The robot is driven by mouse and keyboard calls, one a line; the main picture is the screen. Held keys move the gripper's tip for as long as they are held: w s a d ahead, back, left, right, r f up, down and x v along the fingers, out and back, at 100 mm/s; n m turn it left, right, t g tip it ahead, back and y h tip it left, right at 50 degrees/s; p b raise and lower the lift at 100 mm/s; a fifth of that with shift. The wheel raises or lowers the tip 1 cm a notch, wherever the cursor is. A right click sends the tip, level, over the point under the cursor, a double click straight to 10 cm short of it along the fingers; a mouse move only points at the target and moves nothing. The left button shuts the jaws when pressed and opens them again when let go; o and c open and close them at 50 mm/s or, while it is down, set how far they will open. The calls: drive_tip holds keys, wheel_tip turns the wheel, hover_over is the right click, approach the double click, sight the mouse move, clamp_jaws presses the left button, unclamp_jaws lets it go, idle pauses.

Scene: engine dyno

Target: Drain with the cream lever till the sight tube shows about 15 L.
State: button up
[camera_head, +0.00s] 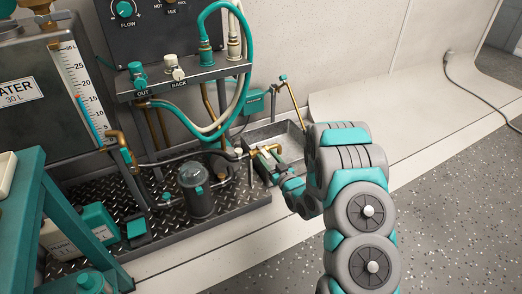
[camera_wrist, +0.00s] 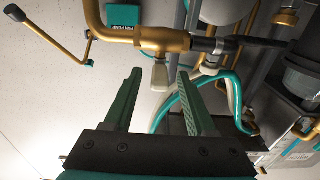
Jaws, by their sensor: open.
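The cream lever (camera_wrist: 160,76) hangs from a brass valve (camera_wrist: 165,40) in the wrist view, ahead of my fingertips. In the head view its pale end (camera_head: 275,147) shows beside my gripper (camera_head: 265,161). My gripper (camera_wrist: 160,77) is open, its two green fingers apart with the lever lined up between their tips; I cannot tell whether they touch it. The sight tube (camera_head: 88,117) on the grey water tank (camera_head: 28,62) shows blue liquid with a small red mark at its top, a little above the 15 line.
A black hose (camera_head: 180,156) runs from the tank's brass outlet to the valve. A dark canister (camera_head: 196,190) stands on the checkered tray floor. Teal hoses (camera_wrist: 192,105) hang close to my right finger.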

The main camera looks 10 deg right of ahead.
sight(262, 149)
drive_tip(key=shift+x, duration=2.45)
clamp_jaws()
